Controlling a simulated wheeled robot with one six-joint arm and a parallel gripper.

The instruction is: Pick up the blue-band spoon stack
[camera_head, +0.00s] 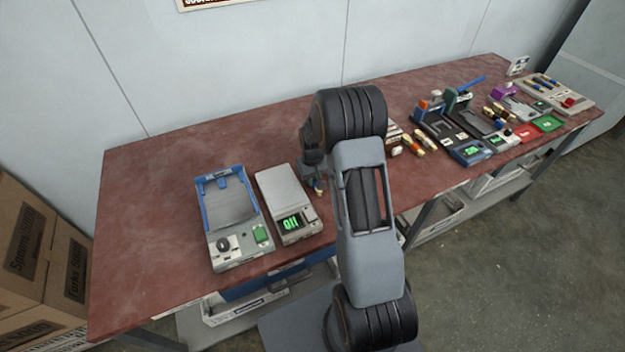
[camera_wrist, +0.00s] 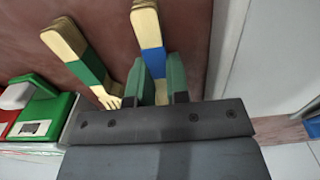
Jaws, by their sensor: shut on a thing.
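The blue-band spoon stack (camera_wrist: 149,38) is pale wood with a blue band near its middle, upper centre in the wrist view. My gripper (camera_wrist: 161,84) is shut on it, with a green-padded finger on each side of its lower part. I cannot tell whether the stack is clear of the surface. A similar stack with a dark green band (camera_wrist: 87,66) lies to its left, apart from the fingers. In the head view my arm hides most of the gripper and the held stack.
A green and a red device (camera_wrist: 45,105) sit left in the wrist view. On the red table (camera_head: 140,220), a blue-framed tray device (camera_head: 232,215) and a scale with green digits (camera_head: 288,200) stand left of my arm. Several tools crowd the right; the far left is clear.

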